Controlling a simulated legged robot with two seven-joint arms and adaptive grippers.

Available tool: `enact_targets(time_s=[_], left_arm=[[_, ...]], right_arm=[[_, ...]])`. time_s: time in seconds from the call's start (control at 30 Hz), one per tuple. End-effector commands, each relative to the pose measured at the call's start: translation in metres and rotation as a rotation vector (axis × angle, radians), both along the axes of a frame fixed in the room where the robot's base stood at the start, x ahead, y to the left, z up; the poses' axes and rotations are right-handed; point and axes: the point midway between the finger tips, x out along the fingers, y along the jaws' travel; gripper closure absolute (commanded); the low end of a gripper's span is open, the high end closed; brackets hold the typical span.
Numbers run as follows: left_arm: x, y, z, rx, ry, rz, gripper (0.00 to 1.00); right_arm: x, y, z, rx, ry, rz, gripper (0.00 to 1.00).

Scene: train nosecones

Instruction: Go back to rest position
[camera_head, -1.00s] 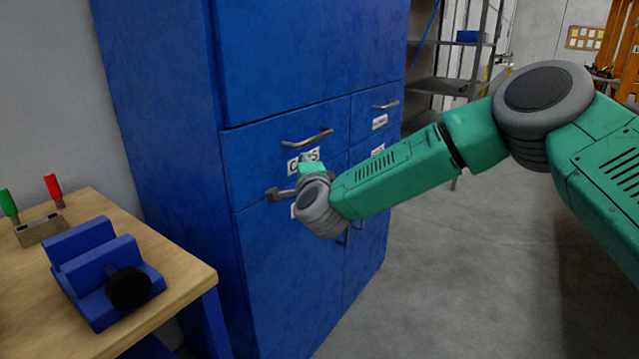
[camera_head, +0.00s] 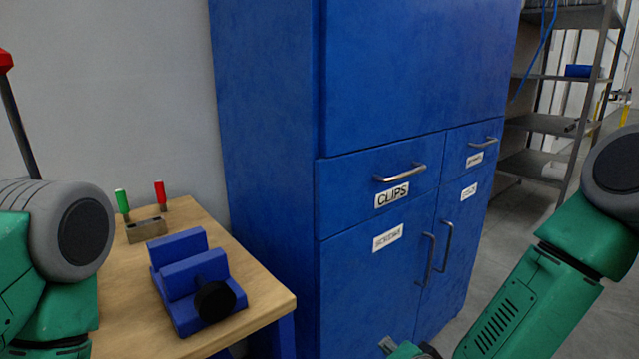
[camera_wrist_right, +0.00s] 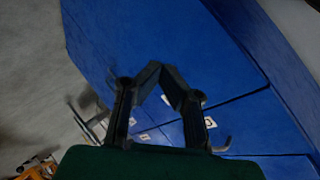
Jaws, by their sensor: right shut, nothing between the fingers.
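My right arm (camera_head: 515,305) comes in from the right in the head view and reaches down to the bottom edge. Only a small part of my right gripper shows there, at the bottom edge. In the right wrist view my right gripper (camera_wrist_right: 165,74) has its dark fingertips close together, shut and empty, in front of the blue cabinet. In the head view a grey and green joint of my left arm (camera_head: 75,235) shows at the left. The left gripper is outside the picture.
The blue cabinet (camera_head: 262,130) has a closed drawer labelled CLIPS (camera_head: 340,190) and closed doors below. A wooden table (camera_head: 125,325) at the left holds a blue fixture (camera_head: 185,280) with a black knob and a holder (camera_head: 147,232) with red and green tools. Metal shelves (camera_head: 535,123) stand behind.

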Motion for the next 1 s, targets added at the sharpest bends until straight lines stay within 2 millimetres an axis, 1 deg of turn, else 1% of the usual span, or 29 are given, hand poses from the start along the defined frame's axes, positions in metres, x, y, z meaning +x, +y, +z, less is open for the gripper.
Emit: enact_targets(time_s=[0.03, 0.07, 0.1, 0.17, 0.2, 0.27, 0.3, 0.37, 0.4, 0.5, 0.6, 0.67, 1.0], left_arm=[[0.0, 0.0, 0.0, 0.0, 0.0, 0.0, 1.0], [0.0, 0.0, 0.0, 0.0, 0.0, 0.0, 1.0], [0.0, 0.0, 0.0, 0.0, 0.0, 0.0, 1.0], [0.0, 0.0, 0.0, 0.0, 0.0, 0.0, 1.0], [0.0, 0.0, 0.0, 0.0, 0.0, 0.0, 1.0], [0.0, 0.0, 0.0, 0.0, 0.0, 0.0, 1.0], [0.0, 0.0, 0.0, 0.0, 0.0, 0.0, 1.0], [0.0, 0.0, 0.0, 0.0, 0.0, 0.0, 1.0], [0.0, 0.0, 0.0, 0.0, 0.0, 0.0, 1.0], [0.0, 0.0, 0.0, 0.0, 0.0, 0.0, 1.0], [0.0, 0.0, 0.0, 0.0, 0.0, 0.0, 1.0], [0.0, 0.0, 0.0, 0.0, 0.0, 0.0, 1.0], [0.0, 0.0, 0.0, 0.0, 0.0, 0.0, 1.0]], right_arm=[[-0.03, -0.004, -0.029, -0.081, 0.081, 0.075, 1.0], [-0.048, -0.008, -0.044, -0.128, 0.128, 0.118, 1.0], [-0.072, -0.014, -0.063, -0.189, 0.189, 0.178, 1.0], [-0.109, -0.026, -0.088, -0.275, 0.283, 0.268, 1.0], [-0.134, -0.037, -0.102, -0.331, 0.346, 0.328, 1.0], [-0.172, -0.054, -0.119, -0.41, 0.441, 0.416, 1.0], [-0.197, -0.065, -0.128, -0.458, 0.502, 0.474, 1.0], [-0.23, -0.083, -0.137, -0.52, 0.585, 0.554, 1.0], [-0.25, -0.094, -0.14, -0.555, 0.636, 0.6, 1.0], [-0.289, -0.117, -0.143, -0.619, 0.738, 0.692, 1.0], [-0.312, -0.131, -0.143, -0.655, 0.799, 0.749, 1.0], [-0.319, -0.136, -0.142, -0.665, 0.82, 0.766, 1.0], [-0.321, -0.137, -0.142, -0.667, 0.825, 0.769, 1.0]])
